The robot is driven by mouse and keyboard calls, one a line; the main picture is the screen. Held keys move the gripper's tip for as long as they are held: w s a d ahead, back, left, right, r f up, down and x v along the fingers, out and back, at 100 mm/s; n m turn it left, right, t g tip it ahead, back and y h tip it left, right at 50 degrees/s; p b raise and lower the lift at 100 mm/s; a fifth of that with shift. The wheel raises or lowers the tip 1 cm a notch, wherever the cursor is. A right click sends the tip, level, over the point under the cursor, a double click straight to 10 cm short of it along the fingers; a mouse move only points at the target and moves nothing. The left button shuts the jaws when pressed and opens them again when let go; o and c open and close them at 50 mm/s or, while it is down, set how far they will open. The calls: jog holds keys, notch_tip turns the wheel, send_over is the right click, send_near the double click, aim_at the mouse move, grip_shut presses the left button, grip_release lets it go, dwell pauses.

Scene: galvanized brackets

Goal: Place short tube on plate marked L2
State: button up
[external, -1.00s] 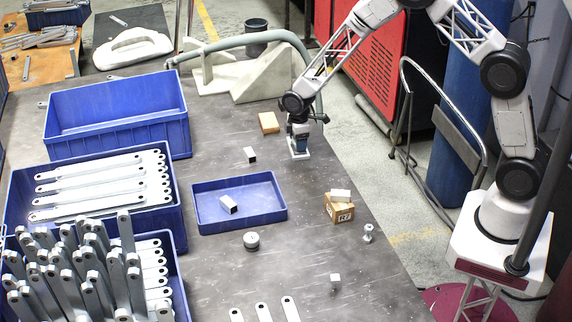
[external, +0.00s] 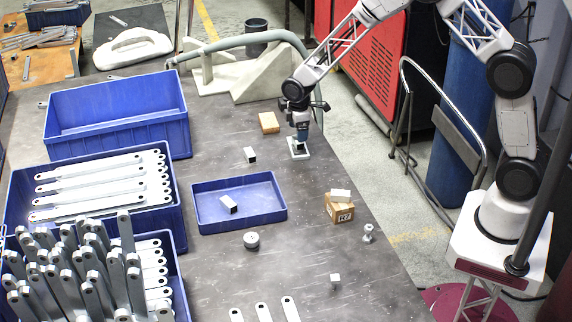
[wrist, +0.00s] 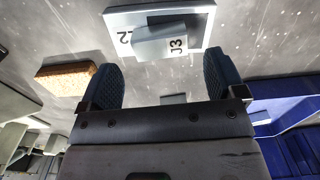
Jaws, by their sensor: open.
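A pale plate (external: 299,154) lies on the table under my gripper (external: 301,137). In the wrist view the plate (wrist: 202,28) has dark markings; one at its left looks like part of "L2", another like "J3". A grey block-like piece (wrist: 150,44), likely the short tube, lies on the plate. My gripper (wrist: 165,85) is open, with its two dark fingers apart and nothing visibly clamped. The piece is beyond the fingertips. In the external view the gripper largely hides what is on the plate.
A square tube (external: 250,155) lies on the table left of the gripper. Another (external: 229,204) lies in the shallow blue tray (external: 277,213). A wooden block (external: 268,122) is at the back left of the plate. Bare table surrounds the plate.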

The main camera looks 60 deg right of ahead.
notch_tip(320, 180, up, 7)
jog(key=shift+r, duration=0.2)
dwell(0.7)
jog(key=s+a+r+m+t, duration=0.1)
jog(key=s+r+m, duration=0.4)
jog(key=s+r, duration=1.75)
jog(key=s+r+m, duration=0.2)
jog(key=s, duration=1.1)
jog(key=s+a+r+m+t, duration=0.1)
jog(key=s+r+m, duration=0.1)
jog(key=s, duration=1.2)
jog(key=shift+r+t, duration=0.25)
jog(key=shift+t, duration=0.05)
